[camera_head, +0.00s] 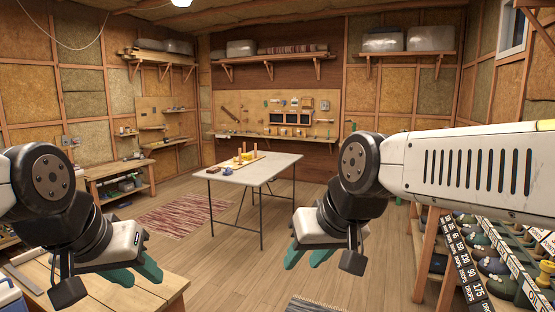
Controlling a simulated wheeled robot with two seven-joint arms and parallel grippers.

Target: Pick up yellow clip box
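A small yellow object (248,156) sits on a wooden board on the grey folding table in the middle of the room. It is too small to tell whether it is the yellow clip box. My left gripper (138,272) is at the lower left, with its teal fingers apart and nothing visible between them. My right gripper (307,260) is at the lower middle, also open and empty. Both grippers are well in front of the table and touch nothing on it.
A wooden bench (155,290) is at the lower left. A rack of bins (487,265) stands at the right. A striped rug (180,217) lies left of the table. Open floor lies before the table.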

